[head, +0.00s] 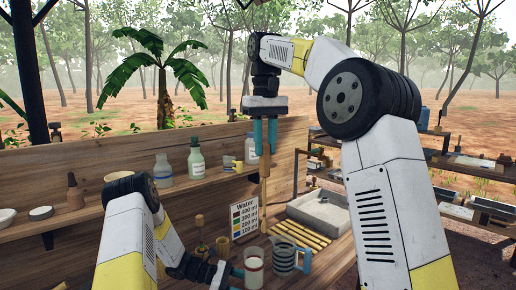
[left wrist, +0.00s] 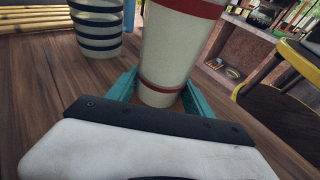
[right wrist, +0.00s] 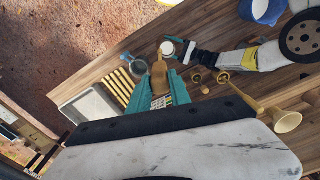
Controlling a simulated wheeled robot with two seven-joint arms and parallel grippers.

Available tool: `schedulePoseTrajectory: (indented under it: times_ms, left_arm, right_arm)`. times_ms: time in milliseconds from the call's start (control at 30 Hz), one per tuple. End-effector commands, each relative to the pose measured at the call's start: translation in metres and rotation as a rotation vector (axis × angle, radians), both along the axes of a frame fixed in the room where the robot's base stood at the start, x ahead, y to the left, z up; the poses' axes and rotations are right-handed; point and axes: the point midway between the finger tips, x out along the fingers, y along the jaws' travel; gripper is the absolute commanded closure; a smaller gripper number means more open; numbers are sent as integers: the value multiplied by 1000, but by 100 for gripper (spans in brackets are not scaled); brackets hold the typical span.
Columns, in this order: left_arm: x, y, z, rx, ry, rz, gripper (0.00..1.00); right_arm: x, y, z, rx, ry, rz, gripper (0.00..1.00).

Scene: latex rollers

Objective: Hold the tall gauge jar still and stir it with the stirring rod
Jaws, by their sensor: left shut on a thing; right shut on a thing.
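The tall gauge jar (head: 253,270) is pale with red bands and stands upright on the wooden bench. My left gripper (head: 235,275) is low at the jar, its teal fingers shut on the lower part; the left wrist view shows the jar (left wrist: 178,50) between them. My right gripper (head: 265,135) is high above the bench, shut on the stirring rod (head: 264,190). The rod hangs nearly upright, its lower end appearing a little above the jar's rim. In the right wrist view the rod's brown handle (right wrist: 159,76) shows between the fingers and the jar (right wrist: 168,48) lies beyond.
A blue-striped jug (head: 284,260) stands close right of the jar. Yellow sticks (head: 300,235) and a grey tray (head: 320,212) lie behind it. A water chart (head: 244,217) stands behind the jar. Small wooden tools (head: 200,222) stand left. Bottles (head: 196,160) sit on the shelf.

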Motion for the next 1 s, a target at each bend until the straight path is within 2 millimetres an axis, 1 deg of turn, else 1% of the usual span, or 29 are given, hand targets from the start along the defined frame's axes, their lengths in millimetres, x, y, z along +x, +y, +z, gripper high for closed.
schedulePoseTrajectory:
  times_ms: [600, 733, 967, 1000]
  left_arm:
    - [0, 0, 1, -2, 0, -1, 89]
    - [0, 0, 1, -2, 0, -1, 89]
    - [0, 0, 1, -2, 0, -1, 89]
    - [0, 0, 1, -2, 0, -1, 35]
  right_arm:
    - [-4, -44, 23, 0, -1, -2, 99]
    - [-5, -48, 25, 0, -1, 0, 99]
    - [-5, -49, 25, 0, -1, 0, 99]
    - [-5, -49, 25, 0, -1, 0, 99]
